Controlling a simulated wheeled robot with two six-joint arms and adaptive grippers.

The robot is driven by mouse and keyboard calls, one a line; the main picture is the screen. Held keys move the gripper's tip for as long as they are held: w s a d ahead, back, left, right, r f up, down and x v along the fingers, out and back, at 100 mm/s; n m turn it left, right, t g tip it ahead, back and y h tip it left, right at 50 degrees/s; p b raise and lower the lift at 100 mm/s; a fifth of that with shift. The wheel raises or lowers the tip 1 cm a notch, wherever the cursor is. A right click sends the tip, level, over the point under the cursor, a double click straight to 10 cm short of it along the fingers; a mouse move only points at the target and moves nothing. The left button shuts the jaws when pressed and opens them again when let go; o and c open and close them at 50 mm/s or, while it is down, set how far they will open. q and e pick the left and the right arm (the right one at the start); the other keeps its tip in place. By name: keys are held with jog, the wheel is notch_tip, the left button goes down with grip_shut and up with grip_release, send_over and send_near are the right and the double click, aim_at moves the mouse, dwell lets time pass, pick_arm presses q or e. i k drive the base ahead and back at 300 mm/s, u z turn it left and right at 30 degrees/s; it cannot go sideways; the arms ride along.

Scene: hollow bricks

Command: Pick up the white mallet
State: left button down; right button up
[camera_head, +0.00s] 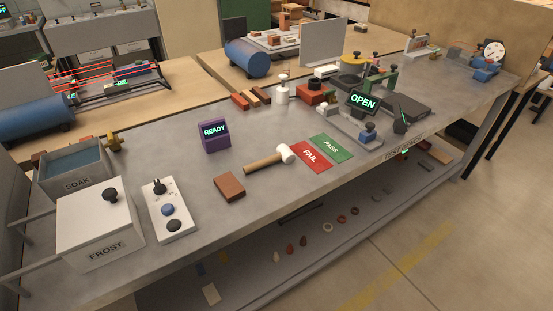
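The white mallet (285,154) lies on the grey workbench in the head view, near the middle. Its white head is at the right end and touches or nearly touches the red FAIL mat (311,157). Its wooden handle (262,163) points left and toward the front edge. Nothing covers the mallet. Neither of my grippers shows in this view.
A brown brick (229,187) lies left of the mallet, and a purple READY box (214,137) stands behind. The green PASS mat (331,148) lies right. A white control box (168,210) and the FROST box (100,222) stand at the left. Bench is clear around the handle.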

aim_at(285, 153)
jog(key=z, duration=1.85)
jog(key=i, duration=2.7)
jog(key=u, duration=3.55)
